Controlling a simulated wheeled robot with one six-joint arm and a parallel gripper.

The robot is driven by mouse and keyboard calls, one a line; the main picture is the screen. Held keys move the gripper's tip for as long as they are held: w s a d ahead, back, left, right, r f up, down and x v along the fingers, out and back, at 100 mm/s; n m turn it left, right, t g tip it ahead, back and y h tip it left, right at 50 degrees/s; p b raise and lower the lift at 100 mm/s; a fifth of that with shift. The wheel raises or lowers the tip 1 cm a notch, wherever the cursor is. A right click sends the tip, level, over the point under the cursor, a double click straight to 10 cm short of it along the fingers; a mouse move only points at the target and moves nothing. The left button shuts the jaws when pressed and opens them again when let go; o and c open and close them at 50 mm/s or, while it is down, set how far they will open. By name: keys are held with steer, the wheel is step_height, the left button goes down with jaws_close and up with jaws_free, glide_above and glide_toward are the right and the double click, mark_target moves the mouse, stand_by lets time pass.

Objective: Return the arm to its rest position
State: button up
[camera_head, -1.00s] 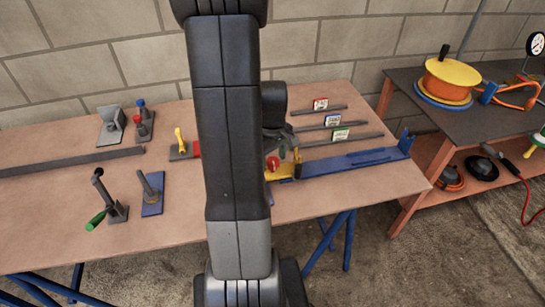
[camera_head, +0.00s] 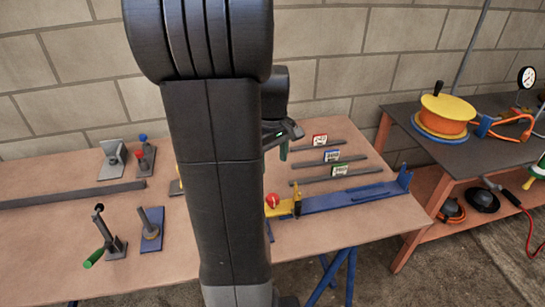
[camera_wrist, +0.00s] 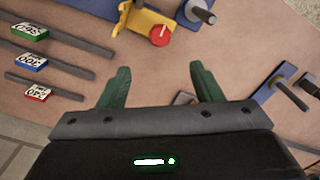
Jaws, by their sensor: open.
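My gripper (camera_head: 283,143) shows in the head view just right of my arm, raised above the workbench. In the wrist view my gripper (camera_wrist: 160,70) has its two green fingers spread wide with nothing between them. The workbench top (camera_head: 310,240) lies below it. My upright dark arm covers the middle of the head view and hides part of the bench. The fingers touch nothing in the wrist view.
A blue fixture (camera_head: 345,198) with a yellow block (camera_head: 283,208) and red knob stands right of my arm. Several labelled bars (camera_head: 330,158) lie behind it. A green-handled tool (camera_head: 110,245) is at left. A dark side table (camera_head: 450,155) stands at right.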

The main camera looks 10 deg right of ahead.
mark_target(273, 197)
stand_by(0.5)
step_height(273, 197, down, 14)
steer(key=shift+r+b, duration=0.1)
steer(key=shift+b, duration=0.45)
steer(key=shift+r, duration=0.1)
steer(key=shift+s, duration=0.1)
steer(key=shift+m, duration=0.4)
steer(key=m, duration=0.3)
steer(key=shift+m+p, duration=0.3)
steer(key=shift+m, duration=0.1)
steer(key=m, duration=0.4)
steer(key=shift+m+p, duration=0.3)
steer(key=m+p, duration=0.1)
steer(key=m, duration=0.3)
steer(key=shift+m, duration=0.3)
steer(key=shift+m+p, duration=0.4)
steer(key=shift+m, duration=1.7)
